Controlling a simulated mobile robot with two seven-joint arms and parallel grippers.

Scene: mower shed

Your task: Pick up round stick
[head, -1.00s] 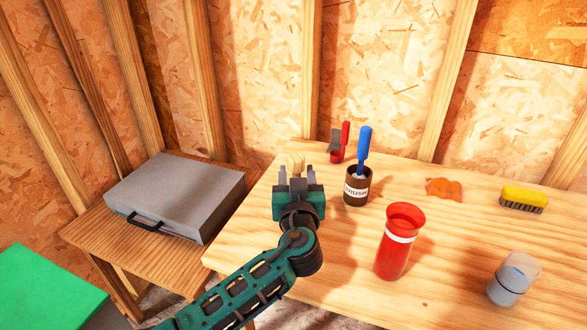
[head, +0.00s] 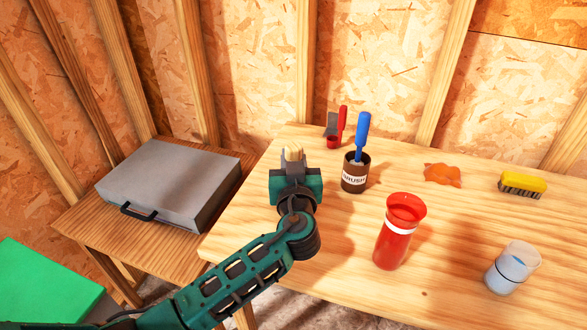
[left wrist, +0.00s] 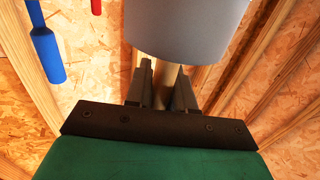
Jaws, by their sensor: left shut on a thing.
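My left gripper (head: 293,170) is over the left part of the wooden table, with its fingers closed around a pale wooden round stick (head: 293,154). The stick's top shows just beyond the fingers in the head view. In the left wrist view the gripper (left wrist: 163,90) has a finger on each side of the stick (left wrist: 170,82). A wide grey cylinder (left wrist: 186,28) adjoins the stick there; I cannot tell whether it is a holder around the stick. My gripper hides it in the head view. The right gripper is not in view.
A brown brush jar (head: 355,176) with a blue handle stands just right of the gripper, before a red-handled tool (head: 342,124). A red bottle (head: 398,235), clear cup (head: 512,268), orange object (head: 442,175) and yellow brush (head: 522,184) are farther right. A grey case (head: 175,180) lies left.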

